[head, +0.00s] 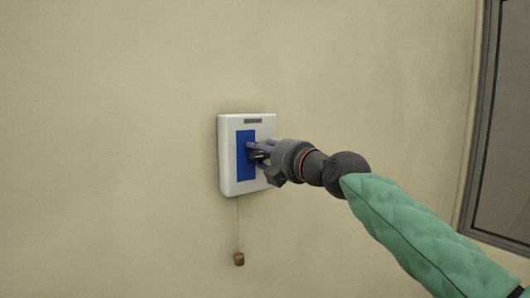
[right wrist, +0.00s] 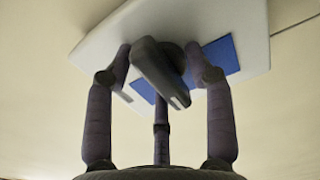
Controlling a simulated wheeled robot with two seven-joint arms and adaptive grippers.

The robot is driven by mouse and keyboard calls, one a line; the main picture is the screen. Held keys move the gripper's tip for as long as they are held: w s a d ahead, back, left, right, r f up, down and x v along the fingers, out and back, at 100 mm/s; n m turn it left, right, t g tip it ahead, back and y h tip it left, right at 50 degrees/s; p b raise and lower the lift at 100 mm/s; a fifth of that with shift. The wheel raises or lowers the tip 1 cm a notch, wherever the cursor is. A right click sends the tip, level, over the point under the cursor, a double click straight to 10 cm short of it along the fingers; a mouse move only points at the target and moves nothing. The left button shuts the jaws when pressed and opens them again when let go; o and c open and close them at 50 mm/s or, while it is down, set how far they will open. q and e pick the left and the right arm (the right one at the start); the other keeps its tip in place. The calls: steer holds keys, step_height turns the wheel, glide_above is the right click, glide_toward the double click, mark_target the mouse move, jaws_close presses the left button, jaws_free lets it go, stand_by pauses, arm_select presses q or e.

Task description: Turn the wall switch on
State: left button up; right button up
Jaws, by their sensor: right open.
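My left gripper is not in view.
A small brown cylinder (head: 239,259) hangs on a thin cord below the switch. A dark-framed window or door (head: 505,130) stands at the far right. The beige wall (head: 110,140) left of the switch is bare and clear.

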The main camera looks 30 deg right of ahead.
steer(key=shift+s, duration=0.1)
steer(key=c, duration=0.9)
steer(key=shift+r, duration=0.1)
